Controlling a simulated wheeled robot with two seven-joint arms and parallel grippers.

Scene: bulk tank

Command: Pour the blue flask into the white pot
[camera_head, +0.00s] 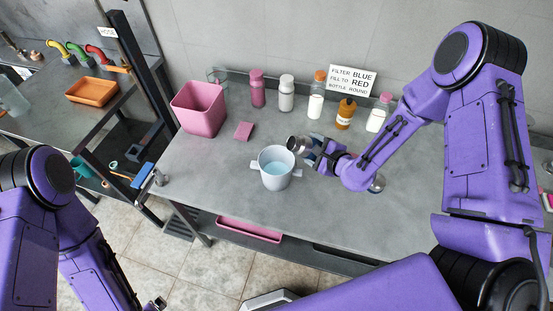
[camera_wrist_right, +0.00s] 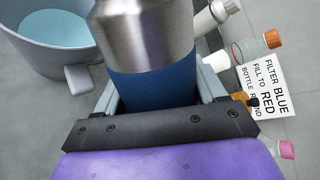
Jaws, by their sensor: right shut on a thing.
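The white pot (camera_head: 267,182) stands upright on the grey bench with light blue liquid inside; it also shows at the upper left of the right wrist view (camera_wrist_right: 40,62). My right gripper (camera_head: 318,155) is shut on the blue flask (camera_head: 297,144), just right of the pot. In the right wrist view the flask (camera_wrist_right: 150,85) has a steel upper part and a blue body between the fingers. In the head view it looks tilted, steel end toward the pot's back right rim. No stream shows. My left gripper (camera_head: 157,303) is low at the bottom edge, mostly out of frame and away from the bench.
A pink bin (camera_head: 200,108) and pink sponge (camera_head: 244,131) are left of the pot. Several bottles, including an amber one (camera_head: 345,115), stand along the back by a sign (camera_head: 352,80). A small silver object (camera_head: 377,184) is partly behind my right arm.

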